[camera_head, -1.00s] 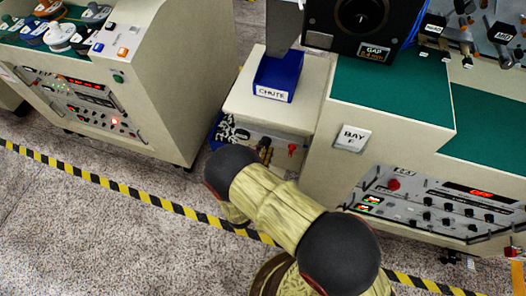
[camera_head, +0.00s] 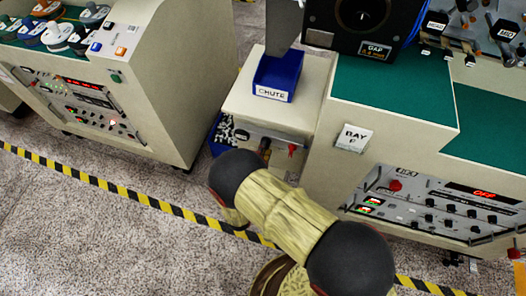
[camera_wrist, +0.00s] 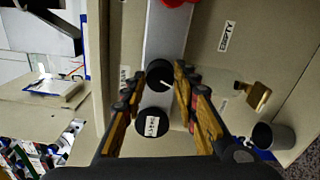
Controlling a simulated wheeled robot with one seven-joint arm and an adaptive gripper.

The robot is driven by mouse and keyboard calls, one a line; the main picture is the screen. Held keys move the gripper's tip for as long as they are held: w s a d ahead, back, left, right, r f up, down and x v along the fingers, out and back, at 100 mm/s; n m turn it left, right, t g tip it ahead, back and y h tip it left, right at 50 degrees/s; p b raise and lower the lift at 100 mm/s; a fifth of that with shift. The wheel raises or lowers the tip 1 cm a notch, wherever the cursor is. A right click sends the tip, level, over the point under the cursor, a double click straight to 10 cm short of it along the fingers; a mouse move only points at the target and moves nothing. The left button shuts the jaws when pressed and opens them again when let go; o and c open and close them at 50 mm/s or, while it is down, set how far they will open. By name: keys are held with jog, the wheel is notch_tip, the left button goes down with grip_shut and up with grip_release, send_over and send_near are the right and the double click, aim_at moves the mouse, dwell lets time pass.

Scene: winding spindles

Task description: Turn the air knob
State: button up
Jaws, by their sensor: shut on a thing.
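A round black knob (camera_wrist: 160,73) with a white pointer line sits on a grey strip of the cabinet front in the wrist view. I take it for the air knob, though its own label is not readable. My gripper (camera_wrist: 159,70) has its two brown and black fingers on either side of the knob, shut on it. Below it, between the fingers, is a round black piece with a small white label (camera_wrist: 152,124). In the head view, my arm hides most of the gripper and the knob.
A red part (camera_wrist: 178,2) is at the top of the wrist view. A brass-coloured latch (camera_wrist: 257,96) and a grey cylinder (camera_wrist: 272,137) are at the right. In the head view, a blue chute bin (camera_head: 277,76) stands on the cabinet top, beside the bay F console (camera_head: 400,85).

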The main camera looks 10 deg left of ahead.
jog(key=shift+f, duration=0.1)
jog(key=o, duration=1.2)
jog(key=shift+c, duration=0.2)
jog(key=s+a, duration=0.1)
jog(key=s, duration=1.1)
